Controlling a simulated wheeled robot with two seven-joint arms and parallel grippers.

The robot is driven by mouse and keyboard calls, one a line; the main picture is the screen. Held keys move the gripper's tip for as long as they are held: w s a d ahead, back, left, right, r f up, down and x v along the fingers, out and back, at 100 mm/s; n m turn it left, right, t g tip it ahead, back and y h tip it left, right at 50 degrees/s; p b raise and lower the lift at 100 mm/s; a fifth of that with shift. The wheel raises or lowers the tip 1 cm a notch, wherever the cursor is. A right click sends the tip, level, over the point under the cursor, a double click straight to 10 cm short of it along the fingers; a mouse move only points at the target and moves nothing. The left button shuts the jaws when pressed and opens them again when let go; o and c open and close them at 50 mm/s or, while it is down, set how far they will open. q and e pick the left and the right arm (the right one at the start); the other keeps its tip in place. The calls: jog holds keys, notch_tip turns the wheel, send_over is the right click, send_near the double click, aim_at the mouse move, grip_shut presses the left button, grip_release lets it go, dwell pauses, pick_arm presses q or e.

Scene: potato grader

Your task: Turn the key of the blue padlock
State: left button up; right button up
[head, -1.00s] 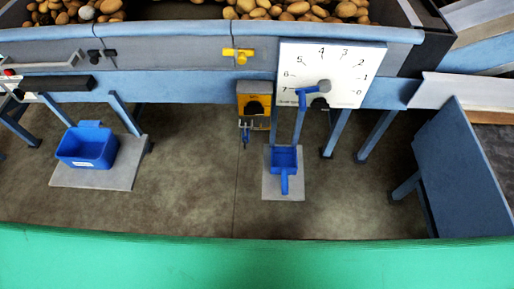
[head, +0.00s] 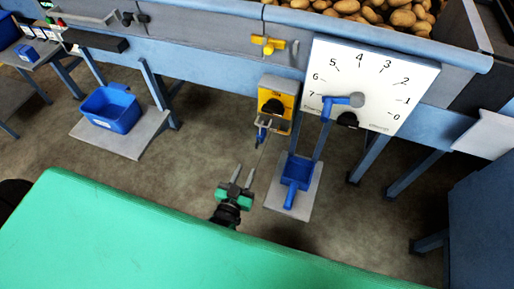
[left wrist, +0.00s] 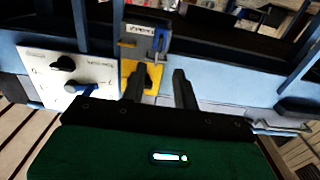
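The blue padlock (head: 262,134) is small and hangs at the grey hasp below the yellow switch box (head: 287,98) in the head view. In the left wrist view a small blue part at the hasp (left wrist: 158,40) looks like the padlock. The key is too small to make out. My left gripper (head: 242,176) is in front of and below the padlock, apart from it, with its fingers spread and nothing between them. My right gripper is not in view.
A white dial board (head: 375,75) with a blue pointer is right of the padlock. A blue bin (head: 110,108) stands at left. A yellow valve handle (head: 268,43) is above.

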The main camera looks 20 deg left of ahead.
aim_at(256, 147)
pick_arm(q)
jog(key=w, duration=1)
jog(key=shift+w+d, duration=0.2)
jog(key=shift+w, duration=0.05)
grip_shut()
